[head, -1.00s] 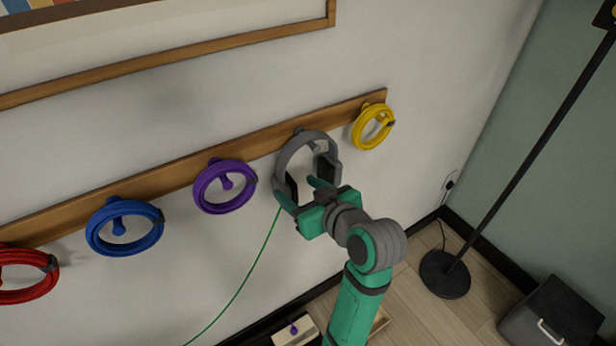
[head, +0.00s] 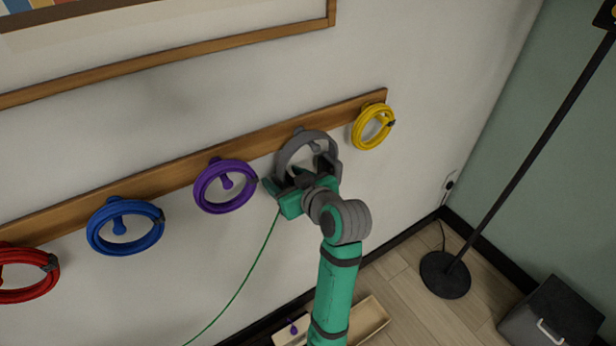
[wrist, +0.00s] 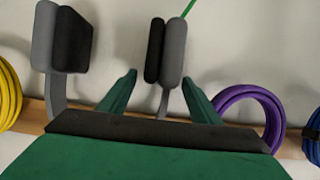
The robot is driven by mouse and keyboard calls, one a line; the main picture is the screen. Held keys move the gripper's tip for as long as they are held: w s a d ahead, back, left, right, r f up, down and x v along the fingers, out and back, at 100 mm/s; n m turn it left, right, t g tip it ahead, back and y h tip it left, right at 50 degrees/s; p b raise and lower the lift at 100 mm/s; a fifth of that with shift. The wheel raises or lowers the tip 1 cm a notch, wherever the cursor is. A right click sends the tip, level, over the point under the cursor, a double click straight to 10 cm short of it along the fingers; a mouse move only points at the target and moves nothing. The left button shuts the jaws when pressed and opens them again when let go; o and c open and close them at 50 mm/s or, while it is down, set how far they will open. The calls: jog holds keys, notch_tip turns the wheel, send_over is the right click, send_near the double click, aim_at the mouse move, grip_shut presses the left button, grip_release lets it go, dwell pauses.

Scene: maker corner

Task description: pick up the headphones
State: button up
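The grey headphones (head: 308,141) hang by their band from a peg on the wooden rail (head: 253,144). In the wrist view, one ear cup (wrist: 166,52) stands between the two fingers, and the other cup (wrist: 64,45) is outside them to the left. My gripper (head: 284,183) is at the lower left part of the headphones. It also shows in the wrist view (wrist: 160,90), its green fingers spread apart with clear gaps on both sides of the cup. In the head view my gripper and wrist hide part of the cups.
A purple cable coil (head: 225,186) hangs close to the left, with blue (head: 125,227) and red (head: 26,273) coils beyond. A yellow coil (head: 373,126) hangs to the right. A green cable (head: 243,279) runs down the wall. A black floor lamp (head: 446,275) stands at right.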

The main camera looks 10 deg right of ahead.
jog(key=c, duration=1.2)
jog(key=shift+r, duration=0.1)
